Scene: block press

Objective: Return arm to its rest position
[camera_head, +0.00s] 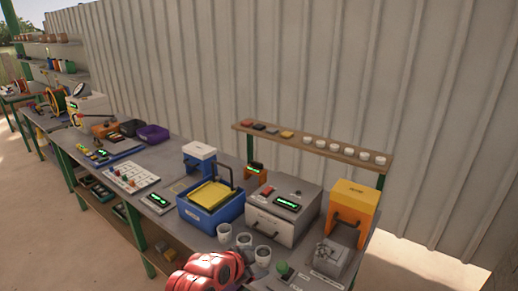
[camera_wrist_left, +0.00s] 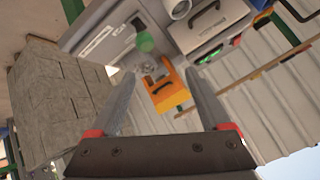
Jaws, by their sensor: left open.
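My left arm, red, comes in at the bottom of the head view, and its gripper is mostly hidden or cut off there. In the left wrist view my left gripper (camera_wrist_left: 160,75) is open, with nothing between its two grey fingers. Beyond the fingertips are a green knob (camera_wrist_left: 145,42) on a grey press unit and an orange box (camera_wrist_left: 168,90). In the head view the green knob (camera_head: 283,268) is at the bench's front right, beside a small grey block-shaped fixture (camera_head: 327,257). My right gripper is not in view.
The bench holds a blue bin with a yellow screen (camera_head: 210,205), a grey drawer machine (camera_head: 283,212), an orange housing (camera_head: 352,212) and several white cups (camera_head: 244,240). A narrow shelf (camera_head: 310,146) with small pieces stands behind. A corrugated wall closes the back.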

